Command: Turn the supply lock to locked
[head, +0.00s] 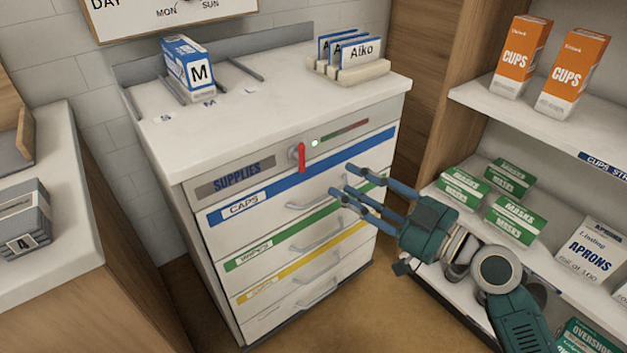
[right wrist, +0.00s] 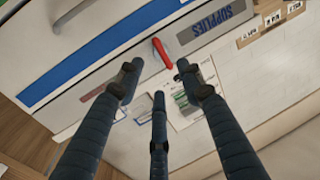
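The supply lock is a red lever (head: 302,158) on a round mount, on the top front panel of the white supplies cabinet (head: 225,225). The lever hangs about straight down, with a small lit pale-green dot and a green-to-red strip (head: 345,133) to its right. The red lever also shows in the right wrist view (right wrist: 162,52), beyond the fingertips. My right gripper (head: 357,180) is open and empty, in front of the blue-striped drawer, right of and a little below the lever, apart from it. My left gripper is not in view.
Drawer handles (head: 312,203) stick out below the lock. On the cabinet top stand a blue-and-white box (head: 187,68) and a card holder (head: 350,72). A shelf with cups, masks and aprons (head: 590,250) is close on the right. The floor before the cabinet is clear.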

